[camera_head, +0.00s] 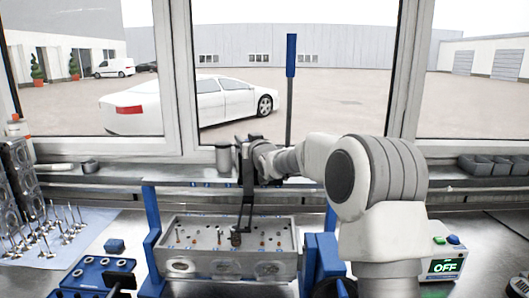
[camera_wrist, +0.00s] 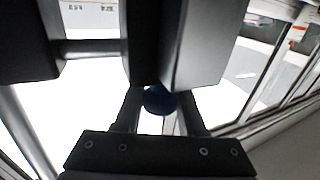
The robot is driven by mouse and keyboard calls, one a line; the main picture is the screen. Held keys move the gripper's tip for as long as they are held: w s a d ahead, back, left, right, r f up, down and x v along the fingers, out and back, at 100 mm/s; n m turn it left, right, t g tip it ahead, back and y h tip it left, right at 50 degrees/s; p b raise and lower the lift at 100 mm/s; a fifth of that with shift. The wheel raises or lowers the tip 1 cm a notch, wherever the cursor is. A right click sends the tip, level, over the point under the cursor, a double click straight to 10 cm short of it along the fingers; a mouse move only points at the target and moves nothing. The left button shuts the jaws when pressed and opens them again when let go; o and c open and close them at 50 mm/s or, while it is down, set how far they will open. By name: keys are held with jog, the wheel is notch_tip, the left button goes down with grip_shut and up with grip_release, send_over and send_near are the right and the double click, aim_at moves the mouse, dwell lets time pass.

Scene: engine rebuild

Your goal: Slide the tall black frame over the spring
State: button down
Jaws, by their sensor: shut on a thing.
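The tall black frame (camera_head: 247,185) stands upright above the metal cylinder head (camera_head: 268,264) in the head view. My gripper (camera_head: 255,158) is shut on its upper part, coming from the right. The frame's lower legs reach down to a small dark brownish piece (camera_head: 236,239) on the head's top, which looks like the spring. Whether the frame surrounds it or stands just behind it I cannot tell. In the wrist view, dark parts of the frame and gripper fill the middle, and a round blue end (camera_wrist: 160,100) shows between two dark bars. The spring is not visible there.
A blue-handled rod (camera_head: 291,60) rises behind my arm; its lower end is hidden. A blue stand (camera_head: 152,220) holds the head. Valves (camera_head: 50,232) lie left on a light blue mat, beside a blue tray (camera_head: 97,275). An OFF display box (camera_head: 445,262) stands right.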

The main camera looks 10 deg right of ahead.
jog(key=shift+w+a+b, duration=0.2)
jog(key=shift+a+b, duration=0.25)
jog(key=shift+a, duration=0.7)
jog(key=c, duration=0.5)
grip_release()
jog(key=s+d+b, duration=0.2)
jog(key=s+d, duration=0.1)
jog(key=s, duration=1.4)
jog(key=shift+d, duration=0.2)
jog(key=shift+s, duration=0.1)
